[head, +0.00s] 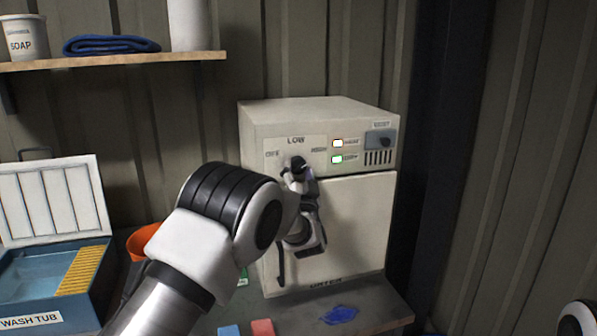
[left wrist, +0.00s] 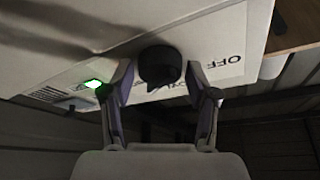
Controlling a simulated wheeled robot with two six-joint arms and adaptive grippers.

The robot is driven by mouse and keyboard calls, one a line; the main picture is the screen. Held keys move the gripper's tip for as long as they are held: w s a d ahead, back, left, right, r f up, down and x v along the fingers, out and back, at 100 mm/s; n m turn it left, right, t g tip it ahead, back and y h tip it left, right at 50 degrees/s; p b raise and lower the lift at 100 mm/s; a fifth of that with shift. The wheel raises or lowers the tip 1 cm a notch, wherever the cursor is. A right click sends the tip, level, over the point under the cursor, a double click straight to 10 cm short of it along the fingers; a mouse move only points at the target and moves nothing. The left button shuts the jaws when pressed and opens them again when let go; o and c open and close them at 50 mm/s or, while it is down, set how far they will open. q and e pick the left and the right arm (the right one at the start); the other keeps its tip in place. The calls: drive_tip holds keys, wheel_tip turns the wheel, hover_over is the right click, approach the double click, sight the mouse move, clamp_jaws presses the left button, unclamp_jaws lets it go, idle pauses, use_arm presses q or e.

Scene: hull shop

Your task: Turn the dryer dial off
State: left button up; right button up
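The dryer (head: 345,225) is a cream box against the wall. Its black dial (head: 297,163) sits on a label plate, with OFF to the left and LOW above. In the left wrist view the dial (left wrist: 160,66) has a small pointer tip toward the picture's bottom, away from the OFF mark (left wrist: 228,60). My left gripper (head: 299,176) is at the dial. In the left wrist view its fingers (left wrist: 160,78) are spread, one on each side of the dial; I cannot tell whether they touch it. My right gripper is not in view.
A grey latch (head: 381,138) is farther right. Left are the wash tub (head: 85,310) and an orange container (head: 143,241). A blue cloth (head: 340,314) lies on the bench. A shelf (head: 110,61) is above left.

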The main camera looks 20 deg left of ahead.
use_arm(q)
drive_tip(key=c, duration=0.5)
drive_tip(key=shift+c, duration=0.2)
